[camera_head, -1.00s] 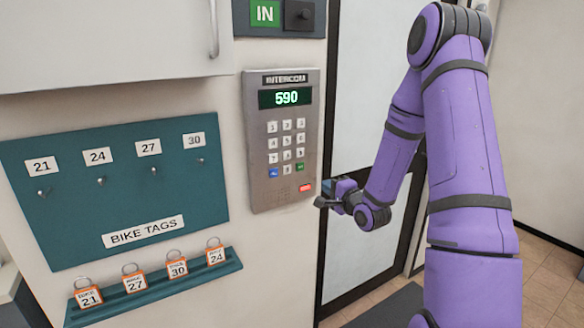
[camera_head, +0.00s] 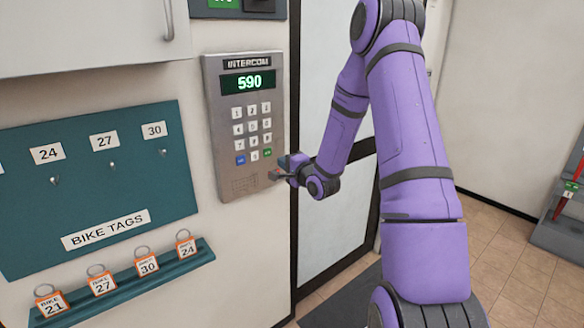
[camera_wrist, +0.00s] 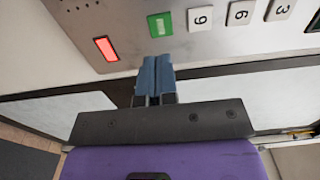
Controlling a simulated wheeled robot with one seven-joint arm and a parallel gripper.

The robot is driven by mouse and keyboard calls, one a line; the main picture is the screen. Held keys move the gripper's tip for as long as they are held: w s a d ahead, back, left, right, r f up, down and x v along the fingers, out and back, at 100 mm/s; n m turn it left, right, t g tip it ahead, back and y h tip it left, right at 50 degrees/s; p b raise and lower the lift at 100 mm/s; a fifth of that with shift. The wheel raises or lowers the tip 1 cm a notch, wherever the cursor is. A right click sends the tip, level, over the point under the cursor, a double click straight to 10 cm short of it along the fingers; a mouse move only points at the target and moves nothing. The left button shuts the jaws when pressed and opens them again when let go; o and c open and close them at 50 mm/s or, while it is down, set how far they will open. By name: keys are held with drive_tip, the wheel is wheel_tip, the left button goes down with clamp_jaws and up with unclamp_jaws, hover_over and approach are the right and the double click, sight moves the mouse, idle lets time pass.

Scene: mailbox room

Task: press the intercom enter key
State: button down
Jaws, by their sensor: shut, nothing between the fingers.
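The intercom (camera_head: 212,125) is a grey metal wall panel, and its green display (camera_head: 248,82) reads 590. White keys fill its keypad, with a blue key (camera_head: 240,160) at the bottom left and a green key (camera_head: 267,153) at the bottom right. The green key's lettering is too small to read; it also shows in the wrist view (camera_wrist: 160,24). My gripper (camera_head: 277,174) is shut and empty at the panel's lower right edge. In the wrist view its blue-grey fingertips (camera_wrist: 157,62) point toward the green key, just short of it. I cannot tell the exact gap to the panel.
A red lit button (camera_wrist: 105,48) sits on the panel beside my fingertips. A teal bike tag board (camera_head: 100,190) and a ledge with several orange tags (camera_head: 147,264) are left. A glazed door (camera_head: 340,215) stands right, and open tiled floor (camera_head: 510,270) lies beyond.

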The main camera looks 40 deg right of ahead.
sight(268, 152)
drive_tip(key=w, duration=0.7)
drive_tip(key=shift+a, duration=0.1)
drive_tip(key=shift+w, duration=0.35)
drive_tip(key=shift+w+r, duration=0.25)
drive_tip(key=shift+r, duration=0.05)
drive_tip(key=shift+a, duration=0.15)
drive_tip(key=shift+f, duration=0.1)
